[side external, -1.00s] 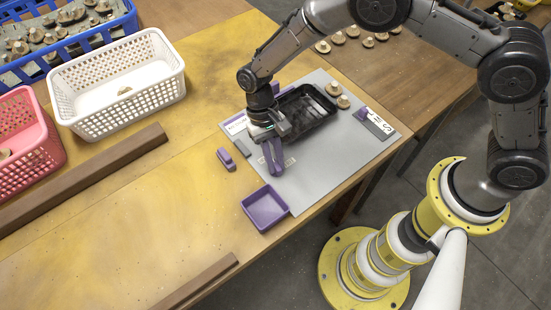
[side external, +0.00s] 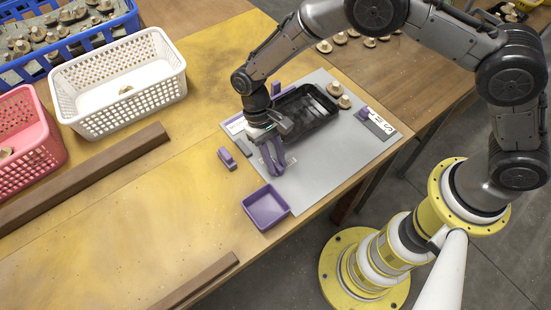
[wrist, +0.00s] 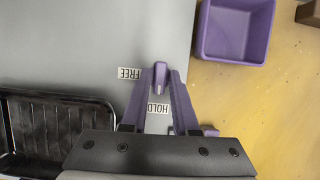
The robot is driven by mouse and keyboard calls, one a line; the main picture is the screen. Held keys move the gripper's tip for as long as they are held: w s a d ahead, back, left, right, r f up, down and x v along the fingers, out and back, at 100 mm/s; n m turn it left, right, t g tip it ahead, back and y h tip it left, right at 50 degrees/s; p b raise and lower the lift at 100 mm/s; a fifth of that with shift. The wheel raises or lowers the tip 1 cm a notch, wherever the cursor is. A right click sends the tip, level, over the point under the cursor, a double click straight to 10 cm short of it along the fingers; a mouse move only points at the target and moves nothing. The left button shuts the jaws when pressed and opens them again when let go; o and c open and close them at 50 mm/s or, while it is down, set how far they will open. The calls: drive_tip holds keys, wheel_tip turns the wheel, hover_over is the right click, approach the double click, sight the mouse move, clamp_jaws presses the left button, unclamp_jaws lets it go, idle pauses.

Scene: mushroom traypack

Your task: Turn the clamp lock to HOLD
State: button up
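The clamp lock's purple lever (wrist: 160,76) stands on the grey board (wrist: 80,35) between my fingertips in the wrist view. The FREE label (wrist: 129,73) is to its left and the HOLD label (wrist: 157,108) lies below it, between my fingers. I cannot tell which label the lever points to.
A black tray (side external: 307,113) lies on the board beside my gripper, with mushrooms (side external: 340,95) at its far end. A purple bin (side external: 266,207) stands at the board's near corner. A small purple block (side external: 227,158) is to the left. White (side external: 120,90) and pink baskets stand farther left.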

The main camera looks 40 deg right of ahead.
drive_tip(key=shift+o, duration=1.1)
drive_tip(key=v, duration=1.3)
drive_tip(key=shift+r, duration=0.35)
drive_tip(key=shift+w, duration=0.15)
